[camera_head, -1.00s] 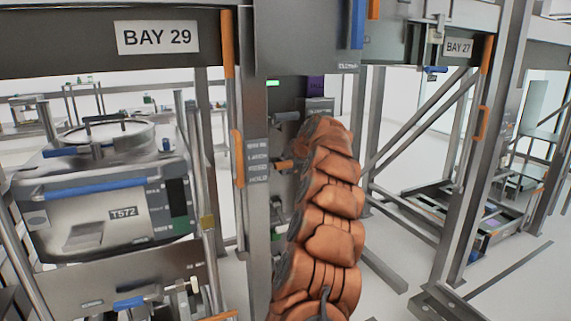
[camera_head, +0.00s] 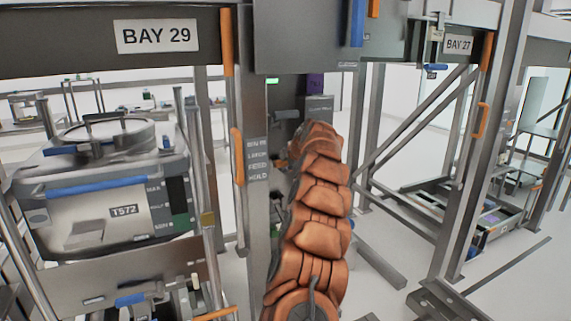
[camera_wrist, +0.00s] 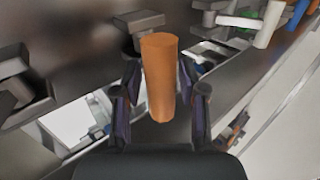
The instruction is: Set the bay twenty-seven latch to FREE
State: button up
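In the wrist view an orange cylindrical handle (camera_wrist: 159,80) stands between the fingers of my gripper (camera_wrist: 160,88). A finger lies on each side of it, with what look like narrow gaps, so the gripper appears open around the handle. In the head view my copper arm hides the gripper and most of the latch area. A small label plate (camera_head: 257,160) on the post beside the arm mentions a latch and HOLD; its bay number is too blurred to read. The BAY 27 sign (camera_head: 458,44) is at upper right.
The BAY 29 sign (camera_head: 157,36) hangs at upper left, above a grey bin marked T572 (camera_head: 110,235). A grey post (camera_head: 256,215) stands just left of my arm. Diagonal braces (camera_head: 415,125) cross to the right. Open floor shows at lower right.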

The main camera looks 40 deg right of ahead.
grip_shut()
jog(key=shift+f+b, duration=0.2)
jog(key=shift+b, duration=0.1)
jog(key=shift+f+b, duration=0.1)
jog(key=shift+b, duration=0.55)
